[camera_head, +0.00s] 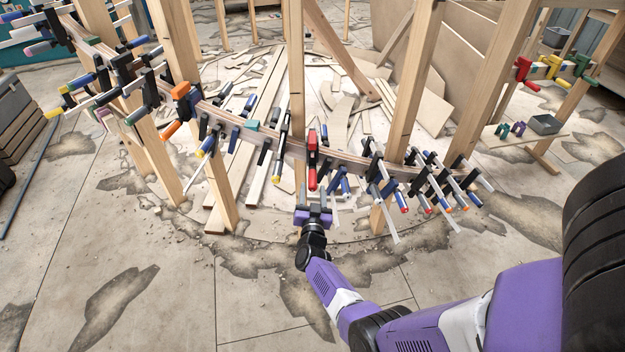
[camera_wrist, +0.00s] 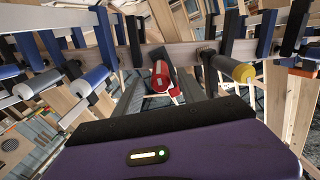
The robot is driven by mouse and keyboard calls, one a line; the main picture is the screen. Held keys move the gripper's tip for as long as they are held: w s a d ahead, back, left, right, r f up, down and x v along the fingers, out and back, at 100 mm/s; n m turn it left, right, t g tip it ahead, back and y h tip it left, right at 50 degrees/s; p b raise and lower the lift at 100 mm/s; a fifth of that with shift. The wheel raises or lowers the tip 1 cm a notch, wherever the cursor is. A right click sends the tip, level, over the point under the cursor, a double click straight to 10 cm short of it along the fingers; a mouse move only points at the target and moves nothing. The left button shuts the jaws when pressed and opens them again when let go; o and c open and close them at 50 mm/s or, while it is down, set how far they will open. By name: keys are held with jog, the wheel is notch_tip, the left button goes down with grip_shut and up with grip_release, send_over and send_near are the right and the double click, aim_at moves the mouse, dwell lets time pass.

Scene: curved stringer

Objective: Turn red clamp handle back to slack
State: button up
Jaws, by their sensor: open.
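The red clamp (camera_head: 312,152) sits on the curved wooden stringer (camera_head: 340,158), near the middle of the head view. Its red handle (camera_head: 312,180) hangs down on the near side of the stringer. In the wrist view the red handle (camera_wrist: 160,76) shows near the centre, ahead of my gripper's dark front edge. My gripper (camera_head: 314,211) is open and empty, just below and in front of the handle in the head view. I see a gap between them there.
Blue-handled clamps (camera_head: 340,182) crowd close to the right of the red one. A clamp with a yellow handle tip (camera_wrist: 243,72) is nearby in the wrist view. A wooden post (camera_head: 297,90) rises behind the stringer.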

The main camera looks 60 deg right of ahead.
jog(key=shift+s+a, duration=0.35)
jog(key=shift+a, duration=0.25)
jog(key=shift+p+v, duration=0.9)
jog(key=shift+p, duration=0.05)
jog(key=p+v, duration=0.4)
jog(key=v, duration=0.3)
jog(key=shift+f, duration=0.1)
